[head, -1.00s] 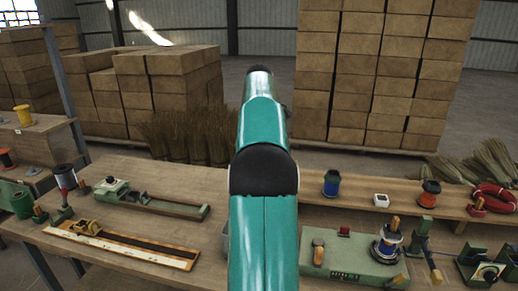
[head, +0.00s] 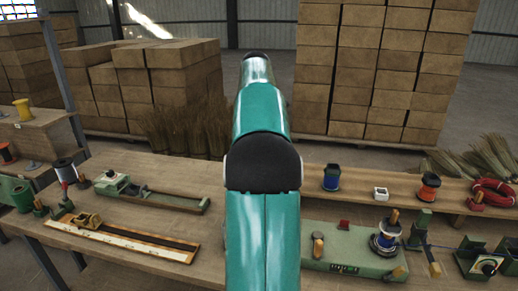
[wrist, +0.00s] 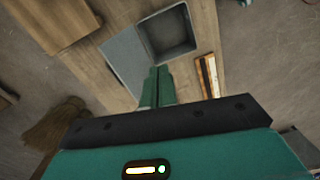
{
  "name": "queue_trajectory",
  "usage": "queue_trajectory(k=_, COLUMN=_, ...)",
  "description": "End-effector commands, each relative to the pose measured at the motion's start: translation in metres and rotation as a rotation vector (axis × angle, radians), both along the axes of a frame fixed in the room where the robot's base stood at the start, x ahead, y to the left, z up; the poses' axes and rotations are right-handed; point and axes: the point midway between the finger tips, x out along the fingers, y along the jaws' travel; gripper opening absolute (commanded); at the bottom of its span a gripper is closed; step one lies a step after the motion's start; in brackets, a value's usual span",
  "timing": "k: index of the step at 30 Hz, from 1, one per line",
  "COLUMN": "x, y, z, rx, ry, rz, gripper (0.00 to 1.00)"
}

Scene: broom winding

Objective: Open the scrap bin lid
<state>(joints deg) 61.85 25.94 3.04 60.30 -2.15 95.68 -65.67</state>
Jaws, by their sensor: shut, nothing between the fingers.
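In the wrist view, a grey square bin (wrist: 172,42) with a dark hollow inside sits in the wooden bench. A flat, lighter grey panel (wrist: 122,62), which looks like its lid, lies swung out on the bin's left side, leaving the bin's mouth uncovered. My gripper (wrist: 161,70) is shut and empty, its green fingers together by the bin's near edge, close to the panel's right edge. I cannot tell whether the fingers touch either. In the head view my own arm covers the middle of the bench and hides the bin and gripper.
A long board with a pale strip (head: 122,238) lies left of my arm and also shows in the wrist view (wrist: 208,77). A green winding device (head: 350,248) with a spool stands at right. Cardboard stacks (head: 385,75) and broom bristles (head: 190,135) stand behind the bench.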

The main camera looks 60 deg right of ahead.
Motion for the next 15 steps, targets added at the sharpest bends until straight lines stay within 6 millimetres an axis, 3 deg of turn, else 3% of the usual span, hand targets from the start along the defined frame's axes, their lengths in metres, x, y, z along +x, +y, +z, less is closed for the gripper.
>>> queue_trajectory(k=6, x=0.034, y=-0.045, z=-0.008, rx=-0.098, ry=-0.02, rz=-0.359, gripper=0.0)
queue_trajectory(k=15, x=0.064, y=-0.102, z=-0.021, rx=-0.188, ry=-0.129, rz=-0.91, gripper=0.0)
